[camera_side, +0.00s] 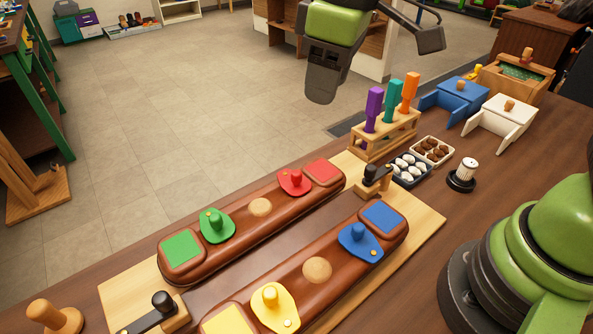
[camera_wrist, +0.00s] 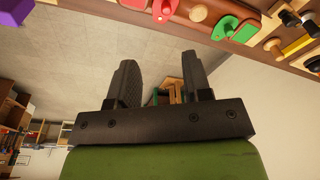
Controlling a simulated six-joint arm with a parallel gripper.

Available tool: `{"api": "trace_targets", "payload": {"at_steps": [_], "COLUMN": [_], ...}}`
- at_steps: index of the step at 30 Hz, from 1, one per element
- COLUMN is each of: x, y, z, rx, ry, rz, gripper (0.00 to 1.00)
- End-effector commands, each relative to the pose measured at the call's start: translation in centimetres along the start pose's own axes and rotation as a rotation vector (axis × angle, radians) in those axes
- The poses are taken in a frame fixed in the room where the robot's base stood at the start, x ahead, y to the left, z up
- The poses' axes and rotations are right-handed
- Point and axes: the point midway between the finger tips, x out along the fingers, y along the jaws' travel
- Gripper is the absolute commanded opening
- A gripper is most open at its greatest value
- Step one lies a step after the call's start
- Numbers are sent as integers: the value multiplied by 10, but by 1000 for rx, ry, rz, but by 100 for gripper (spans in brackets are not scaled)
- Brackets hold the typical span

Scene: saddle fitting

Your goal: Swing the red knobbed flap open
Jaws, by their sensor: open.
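The red knobbed flap (camera_side: 295,182) lies on the far brown padded bar (camera_side: 262,222), beside the red square patch (camera_side: 323,172). Its red knob stands up from it; whatever lies under the flap is hidden. The red flap also shows at the top edge of the wrist view (camera_wrist: 164,9), partly cut off. My gripper (camera_side: 320,92) hangs in the air beyond the bar, above and apart from the flap. In the wrist view its two dark fingers (camera_wrist: 160,72) stand apart with nothing between them.
A green flap (camera_side: 217,226) shares the far bar; yellow (camera_side: 274,307) and blue (camera_side: 360,243) flaps sit on the near bar. Air above the bars is clear.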

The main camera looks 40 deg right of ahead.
Motion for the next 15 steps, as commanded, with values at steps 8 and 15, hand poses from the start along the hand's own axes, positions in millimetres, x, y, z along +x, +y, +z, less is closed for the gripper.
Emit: {"api": "trace_targets", "payload": {"at_steps": [8, 15], "x": [70, 93], "y": [-9, -11], "z": [-26, -24], "rx": [-246, -272], "ry": [-140, -157], "rz": [-16, -20], "gripper": [45, 45]}}
